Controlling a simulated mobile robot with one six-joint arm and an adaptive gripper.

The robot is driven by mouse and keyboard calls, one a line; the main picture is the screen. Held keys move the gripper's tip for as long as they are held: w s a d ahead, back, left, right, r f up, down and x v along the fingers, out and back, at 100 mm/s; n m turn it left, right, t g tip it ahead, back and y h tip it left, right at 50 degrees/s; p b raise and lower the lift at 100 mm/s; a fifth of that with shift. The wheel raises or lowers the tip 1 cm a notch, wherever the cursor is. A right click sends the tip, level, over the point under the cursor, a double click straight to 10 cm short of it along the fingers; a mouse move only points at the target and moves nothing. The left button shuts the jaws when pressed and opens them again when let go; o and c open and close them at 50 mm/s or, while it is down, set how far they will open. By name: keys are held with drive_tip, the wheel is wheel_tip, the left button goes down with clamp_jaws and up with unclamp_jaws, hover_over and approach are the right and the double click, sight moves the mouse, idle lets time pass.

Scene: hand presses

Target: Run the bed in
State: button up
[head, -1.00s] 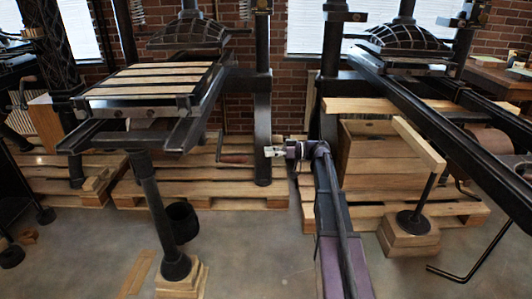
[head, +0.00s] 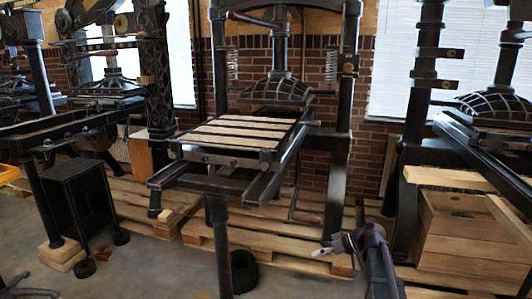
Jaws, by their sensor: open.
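The press bed (head: 228,160), topped with pale wooden slats, sits on dark rails (head: 262,188) in the middle of the head view. It lies out in front of the ribbed domed platen (head: 275,92). A crank with a reddish grip (head: 307,217) hangs below the right rail. My gripper (head: 322,252) is small in the picture, low and right of the bed, near the pallet. Its jaws point left and are open, with nothing seen between them. It is apart from the crank and bed.
The press's right upright (head: 338,170) stands behind my gripper. Another press with a wooden box (head: 462,238) is at the right. A black cabinet (head: 82,198) and a further press are at the left. Wooden pallets (head: 282,262) cover the floor below, and a black bucket (head: 243,270) stands there.

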drive_tip(key=s+f+m+g+h, duration=0.1)
drive_tip(key=s+f+m+h, duration=0.4)
drive_tip(key=s, duration=0.4)
drive_tip(key=s+f+m+g+h, duration=0.1)
drive_tip(key=s+f+m+h, duration=0.2)
drive_tip(key=s+f+h, duration=0.35)
wheel_tip(320, 180, up, 36)
drive_tip(key=s+p, duration=0.2)
drive_tip(key=p, duration=3.1)
drive_tip(key=shift+s+a+f+p, duration=0.15)
drive_tip(key=shift+s+a+p, duration=0.1)
drive_tip(key=shift+s+p, duration=0.1)
